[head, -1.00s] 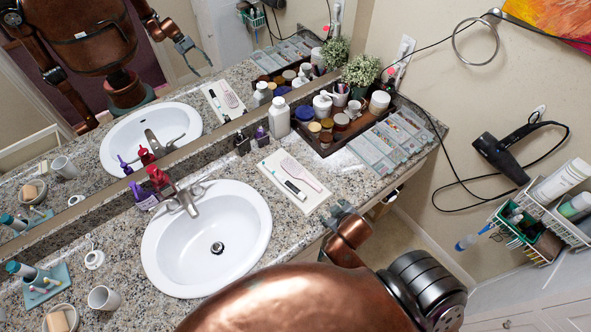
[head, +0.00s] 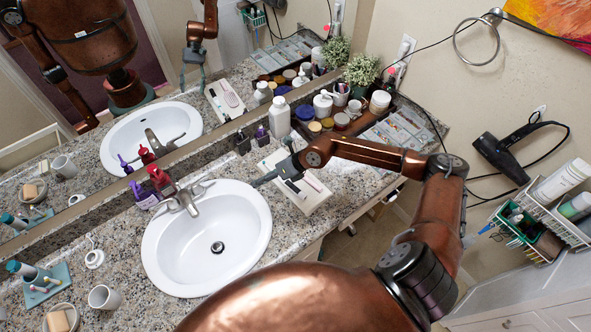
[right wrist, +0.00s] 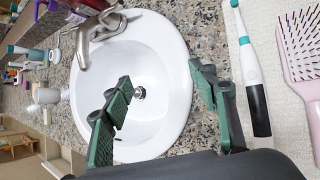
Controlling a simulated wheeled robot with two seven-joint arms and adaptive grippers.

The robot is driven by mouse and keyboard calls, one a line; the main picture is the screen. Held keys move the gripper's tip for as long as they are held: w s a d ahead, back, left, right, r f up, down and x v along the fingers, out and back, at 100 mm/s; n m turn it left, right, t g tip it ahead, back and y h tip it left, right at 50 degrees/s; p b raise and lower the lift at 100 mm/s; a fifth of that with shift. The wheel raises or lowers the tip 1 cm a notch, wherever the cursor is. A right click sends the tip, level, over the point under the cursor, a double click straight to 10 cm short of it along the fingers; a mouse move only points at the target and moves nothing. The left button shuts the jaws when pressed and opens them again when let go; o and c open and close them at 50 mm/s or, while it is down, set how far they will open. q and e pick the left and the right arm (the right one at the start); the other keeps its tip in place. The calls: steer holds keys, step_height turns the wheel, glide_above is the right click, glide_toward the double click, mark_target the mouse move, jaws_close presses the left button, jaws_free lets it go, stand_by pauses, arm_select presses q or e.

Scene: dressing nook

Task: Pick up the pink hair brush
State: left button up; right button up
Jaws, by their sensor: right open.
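The pink hair brush (head: 314,182) lies on a white towel (head: 310,204) on the counter right of the sink, partly hidden by my right arm in the head view. In the right wrist view the brush (right wrist: 300,50) lies bristles up at the right edge, cut off by the frame. A toothbrush (right wrist: 252,75) with a dark handle lies beside it. My right gripper (right wrist: 158,82) is open and empty, its fingers over the sink's edge, left of the toothbrush and brush. In the head view it (head: 264,180) is between sink and towel. My left gripper is not in view.
The sink (head: 207,240) with its faucet is left of the towel. A dark tray (head: 325,148) of jars and a white bottle (head: 279,117) stand behind. A hair dryer (head: 500,155) and wire baskets (head: 545,215) hang on the right wall.

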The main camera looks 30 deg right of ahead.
steer(key=d+h, duration=0.1)
steer(key=d, duration=0.4)
steer(key=d+f+h, duration=0.1)
steer(key=d+h, duration=0.1)
steer(key=d, duration=0.3)
steer(key=w+d+f+g+h, duration=0.1)
steer(key=d+h, duration=0.1)
steer(key=d, duration=0.4)
steer(key=shift+f+n, duration=0.1)
steer(key=shift+n, duration=0.2)
steer(key=x, duration=0.7)
steer(key=shift+d+f, duration=0.25)
steer(key=shift+c, duration=0.3)
